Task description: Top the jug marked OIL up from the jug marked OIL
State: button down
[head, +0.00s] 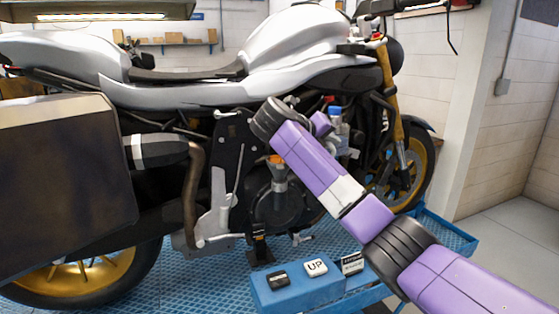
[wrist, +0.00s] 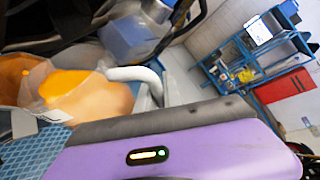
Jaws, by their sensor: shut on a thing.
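A translucent jug (wrist: 90,95) with orange liquid is large at the left of the wrist view, tilted in the picture. A pale curved handle or spout (wrist: 135,74) shows beside it. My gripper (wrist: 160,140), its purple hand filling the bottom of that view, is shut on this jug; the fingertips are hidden. A bluish translucent container (wrist: 130,38) is just beyond it. In the head view an orange-topped grey vessel or funnel (head: 279,168) shows against the engine, and a blue-and-white item (head: 337,118) behind my arm. No OIL marking is readable.
A silver motorcycle (head: 300,45) stands on a blue grated platform (head: 440,232). A blue step (head: 295,293) holds a black block (head: 277,279), a white UP block (head: 315,267) and a labelled block (head: 351,264). A blue rack (wrist: 255,60) and red panel (wrist: 284,86) stand farther off.

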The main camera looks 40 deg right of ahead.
jog(key=shift+w+a+r+n+g+h, duration=0.15)
jog(key=shift+w+r+n, duration=0.2)
jog(key=shift+r, duration=0.25)
jog(key=shift+w+a+r+n+g+h, duration=0.1)
jog(key=shift+w+r+n+g+h, duration=0.1)
jog(key=shift+w+r+n, duration=0.3)
jog(key=shift+w+a+r+n+g+h, duration=0.15)
jog(key=shift+r+n, duration=0.1)
jog(key=shift+r, duration=0.45)
dwell(6.2)
